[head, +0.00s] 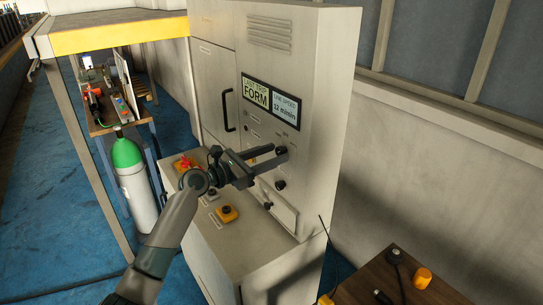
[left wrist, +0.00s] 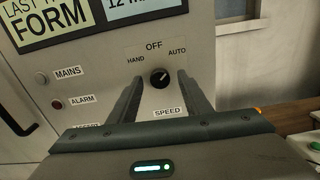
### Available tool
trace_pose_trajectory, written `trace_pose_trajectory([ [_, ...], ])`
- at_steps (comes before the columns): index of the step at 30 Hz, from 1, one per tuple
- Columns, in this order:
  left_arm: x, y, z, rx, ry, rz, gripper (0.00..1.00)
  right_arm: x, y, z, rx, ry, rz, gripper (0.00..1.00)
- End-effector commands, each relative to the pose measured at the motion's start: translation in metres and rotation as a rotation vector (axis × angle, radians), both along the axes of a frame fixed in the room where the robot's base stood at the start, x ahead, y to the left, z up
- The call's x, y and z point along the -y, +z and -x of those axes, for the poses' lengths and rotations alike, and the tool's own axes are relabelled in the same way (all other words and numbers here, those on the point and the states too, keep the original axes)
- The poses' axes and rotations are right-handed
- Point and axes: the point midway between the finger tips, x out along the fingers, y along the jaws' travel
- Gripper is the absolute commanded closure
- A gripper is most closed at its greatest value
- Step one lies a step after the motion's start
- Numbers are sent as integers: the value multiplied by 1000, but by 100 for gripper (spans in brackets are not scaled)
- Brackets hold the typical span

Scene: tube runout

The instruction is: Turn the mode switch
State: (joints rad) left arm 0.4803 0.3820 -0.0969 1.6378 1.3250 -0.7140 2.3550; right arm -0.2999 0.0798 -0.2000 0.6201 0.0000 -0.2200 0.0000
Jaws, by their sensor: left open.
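The mode switch (left wrist: 160,77) is a round black knob on the pale cabinet front, with the labels HAND, OFF and AUTO around it. Its light mark appears to point up and to the right, towards AUTO. In the head view the switch (head: 281,150) is partly hidden by my left gripper (head: 277,156). In the left wrist view my left gripper (left wrist: 160,82) is open, with one finger on each side of the switch. I cannot tell whether the fingers touch it. My right gripper is not in view.
A second black knob (head: 280,184) sits below the switch. Display panels (head: 271,98) are above it. A ledge (head: 246,238) with a red button and a yellow button box (head: 227,213) lies below my arm. A green-topped cylinder (head: 137,185) stands left; a brown table (head: 410,290) is lower right.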

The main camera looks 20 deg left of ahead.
Motion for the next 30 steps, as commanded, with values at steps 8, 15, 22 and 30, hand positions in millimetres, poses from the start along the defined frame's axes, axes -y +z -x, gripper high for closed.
trace_pose_trajectory([
  [8, -9, 1, 12, -2, 0, 1, 55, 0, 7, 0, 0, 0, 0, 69],
  [15, -22, 0, 28, -3, 0, 0, 55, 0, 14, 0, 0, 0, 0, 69],
  [22, -33, 0, 42, -2, 0, 1, 55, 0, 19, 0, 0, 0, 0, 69],
  [30, -37, 0, 47, -1, 0, 0, 55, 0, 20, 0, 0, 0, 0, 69],
])
